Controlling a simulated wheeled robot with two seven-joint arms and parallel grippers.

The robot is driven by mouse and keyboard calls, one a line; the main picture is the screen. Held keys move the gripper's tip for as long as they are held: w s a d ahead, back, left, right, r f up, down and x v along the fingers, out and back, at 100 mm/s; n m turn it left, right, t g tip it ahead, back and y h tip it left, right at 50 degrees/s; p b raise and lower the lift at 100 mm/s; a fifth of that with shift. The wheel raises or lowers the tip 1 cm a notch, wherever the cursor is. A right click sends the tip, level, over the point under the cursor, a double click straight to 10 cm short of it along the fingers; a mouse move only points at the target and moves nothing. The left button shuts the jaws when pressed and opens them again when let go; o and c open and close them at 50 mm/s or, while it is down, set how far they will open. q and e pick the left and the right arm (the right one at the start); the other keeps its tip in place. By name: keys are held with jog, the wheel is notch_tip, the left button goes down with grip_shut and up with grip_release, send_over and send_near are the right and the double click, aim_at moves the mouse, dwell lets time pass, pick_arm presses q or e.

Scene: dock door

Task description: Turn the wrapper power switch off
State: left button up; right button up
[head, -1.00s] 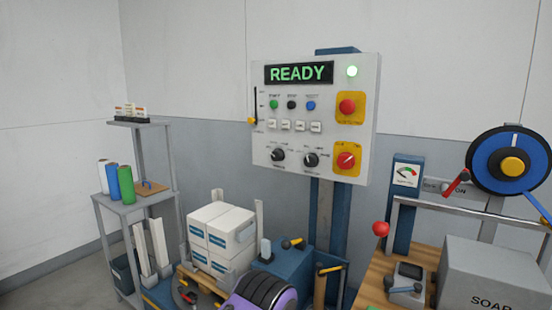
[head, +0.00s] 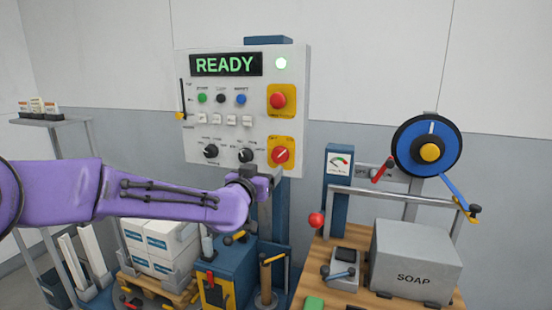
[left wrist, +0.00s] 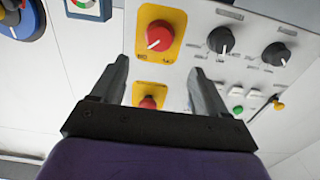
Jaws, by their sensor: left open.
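The grey control panel (head: 228,128) shows a green READY display (head: 226,64) and a lit green lamp. The red rotary power switch (head: 281,155) sits on a yellow plate at the panel's lower right, its white mark slanting. In the left wrist view, where the panel appears upside down, the switch (left wrist: 159,36) is beyond the fingertips. My left gripper (head: 270,180) is open and empty, just below the switch in the head view. In the wrist view its fingers (left wrist: 158,75) are apart, with no visible contact with the switch. My right gripper is not in view.
A red push button (head: 278,100) on yellow is above the switch; black knobs (head: 245,155) are left of it. A blue wheel (head: 427,147) and a SOAP box (head: 415,258) stand right. White boxes (head: 160,240) stand below my arm.

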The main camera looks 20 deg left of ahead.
aim_at(278, 158)
pick_arm(q)
jog(key=w+p, duration=0.1)
jog(key=w, duration=0.4)
jog(key=w+p, duration=0.2)
jog(key=w, duration=0.3)
jog(key=shift+w+d+f, duration=0.15)
jog(key=shift+w+d, duration=0.05)
jog(key=c, duration=1.1)
